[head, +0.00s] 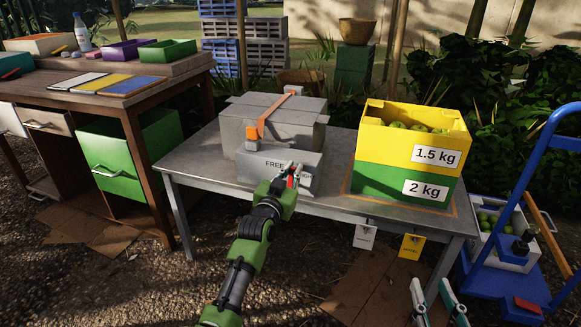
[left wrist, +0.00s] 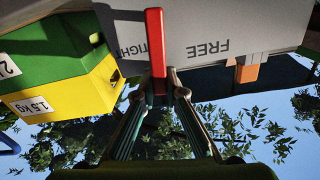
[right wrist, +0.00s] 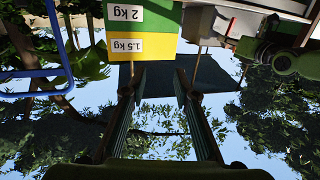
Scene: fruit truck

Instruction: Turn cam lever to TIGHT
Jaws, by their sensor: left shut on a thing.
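The red cam lever (left wrist: 155,42) is on the front of a grey box marked FREE (head: 262,172) on the metal table. In the left wrist view the lever stands roughly upright, beside and partly over the TIGHT lettering, with FREE to its right. In the head view my gripper mostly hides the lever. My left gripper (head: 292,178) is shut on the lever's end; its fingertips (left wrist: 165,80) meet there in the left wrist view. My right gripper (head: 434,300) is open and empty in front of the table; it also shows in the right wrist view (right wrist: 157,80).
A strapped grey block (head: 260,108) sits behind the box. A yellow and green crate (head: 378,150) with green fruit stands to its right on the metal table (head: 205,158). A blue hand truck (head: 520,200) is at the right. A wooden desk (head: 120,95) is at the left.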

